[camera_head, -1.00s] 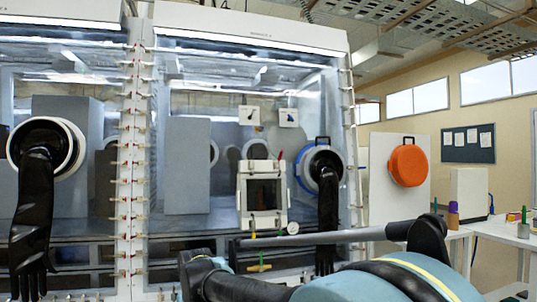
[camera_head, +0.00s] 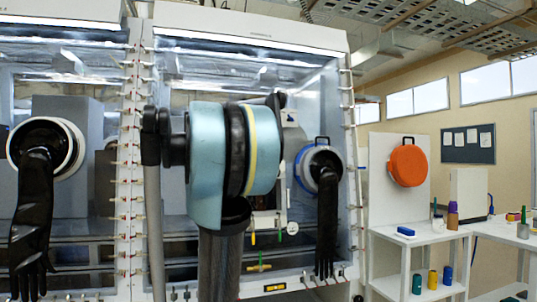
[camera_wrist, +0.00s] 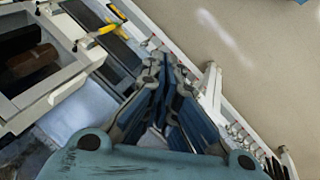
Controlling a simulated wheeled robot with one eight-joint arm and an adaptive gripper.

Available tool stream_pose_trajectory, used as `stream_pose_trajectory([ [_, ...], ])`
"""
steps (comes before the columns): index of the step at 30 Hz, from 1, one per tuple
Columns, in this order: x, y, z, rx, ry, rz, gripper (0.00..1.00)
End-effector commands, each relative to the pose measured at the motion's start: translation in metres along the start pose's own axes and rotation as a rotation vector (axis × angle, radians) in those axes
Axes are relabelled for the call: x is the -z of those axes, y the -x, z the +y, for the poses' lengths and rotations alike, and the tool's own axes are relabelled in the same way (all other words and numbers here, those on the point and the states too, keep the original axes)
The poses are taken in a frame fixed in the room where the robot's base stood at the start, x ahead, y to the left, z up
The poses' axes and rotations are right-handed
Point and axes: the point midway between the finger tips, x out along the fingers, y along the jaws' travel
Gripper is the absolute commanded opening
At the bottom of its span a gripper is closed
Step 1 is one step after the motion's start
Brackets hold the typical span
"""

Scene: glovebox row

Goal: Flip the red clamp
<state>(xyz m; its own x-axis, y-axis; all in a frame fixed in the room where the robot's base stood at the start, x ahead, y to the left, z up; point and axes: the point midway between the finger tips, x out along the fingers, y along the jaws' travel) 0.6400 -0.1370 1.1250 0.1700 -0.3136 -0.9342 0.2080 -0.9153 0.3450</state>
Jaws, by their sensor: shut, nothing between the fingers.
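I cannot make out one clearly red clamp. Small clamps with reddish tips line the upright frame (camera_head: 127,165) between the glovebox bays in the head view. A row of small pale clamps (camera_wrist: 238,135) runs along the glovebox edge at the lower right in the wrist view. My gripper (camera_wrist: 166,78) is shut and empty, near this edge; I cannot tell whether it touches anything. In the head view, my arm stands before the right bay and hides the gripper and part of the white-framed port.
A yellow handle (camera_wrist: 108,28) sits beside the port frame (camera_wrist: 62,75) in the wrist view. Black gloves hang left (camera_head: 35,220) and right (camera_head: 327,215). A white shelf (camera_head: 415,240) with small coloured items stands at the right, below an orange round case (camera_head: 408,165).

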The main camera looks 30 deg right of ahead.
Motion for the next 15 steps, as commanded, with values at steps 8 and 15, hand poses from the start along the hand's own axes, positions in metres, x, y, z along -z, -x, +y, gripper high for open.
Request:
stream_pose_trajectory([
  [8,0.053,0.074,0.113,-0.104,0.099,-0.062,0.0],
  [15,0.082,0.123,0.203,-0.184,0.188,-0.131,0.0],
])
